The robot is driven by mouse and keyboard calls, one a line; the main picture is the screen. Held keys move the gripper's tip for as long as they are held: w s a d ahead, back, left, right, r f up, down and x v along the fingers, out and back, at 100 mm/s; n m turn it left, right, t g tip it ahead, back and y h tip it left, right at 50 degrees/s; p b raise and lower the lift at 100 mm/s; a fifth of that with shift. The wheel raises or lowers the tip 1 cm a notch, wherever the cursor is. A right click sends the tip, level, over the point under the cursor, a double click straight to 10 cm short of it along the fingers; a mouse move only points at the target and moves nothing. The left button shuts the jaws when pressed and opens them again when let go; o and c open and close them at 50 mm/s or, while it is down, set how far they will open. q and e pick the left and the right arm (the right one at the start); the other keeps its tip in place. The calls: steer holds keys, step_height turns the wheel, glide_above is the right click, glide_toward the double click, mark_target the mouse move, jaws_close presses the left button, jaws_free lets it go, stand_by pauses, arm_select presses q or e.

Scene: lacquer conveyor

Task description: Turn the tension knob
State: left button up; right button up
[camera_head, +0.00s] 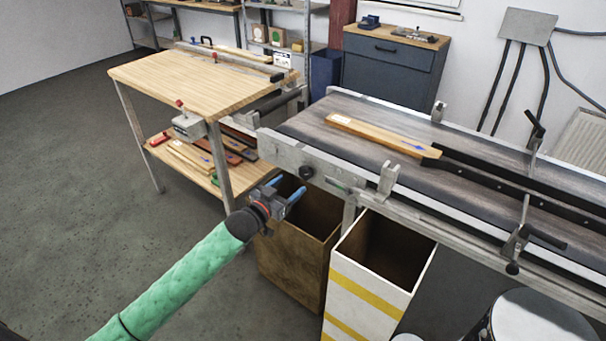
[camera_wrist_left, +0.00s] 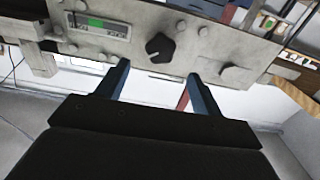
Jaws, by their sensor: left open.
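The tension knob (camera_head: 306,172) is a small black knob on the grey side plate (camera_head: 283,152) at the near left end of the conveyor. In the left wrist view the black knob (camera_wrist_left: 160,47) has a pointed grip and sits on the light grey plate (camera_wrist_left: 225,50), with a green-lit display (camera_wrist_left: 97,22) to its left. My left gripper (camera_head: 284,190) is open with blue fingers, below and a little left of the knob. In the left wrist view its fingers (camera_wrist_left: 157,82) are spread below the knob, apart from it, with nothing between them. My right gripper is not in view.
The conveyor belt (camera_head: 300,124) carries a wooden strip (camera_head: 375,134) against a black guide rail. A brown bin (camera_head: 285,262) and a white bin with yellow stripes (camera_head: 362,290) stand beneath the conveyor's near side. A wooden workbench (camera_head: 185,85) stands to the left.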

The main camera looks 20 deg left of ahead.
mark_target(304, 174)
arm_select(q)
steer(key=p+x, duration=0.1)
steer(key=x, duration=0.5)
steer(key=shift+w, duration=0.1)
steer(key=shift+w+d+p, duration=0.1)
steer(key=shift+w+p, duration=0.2)
steer(key=shift+w, duration=0.15)
steer(key=shift+w+d, duration=0.1)
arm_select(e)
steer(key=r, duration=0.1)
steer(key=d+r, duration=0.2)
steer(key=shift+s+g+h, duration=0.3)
arm_select(q)
steer(key=c, duration=1)
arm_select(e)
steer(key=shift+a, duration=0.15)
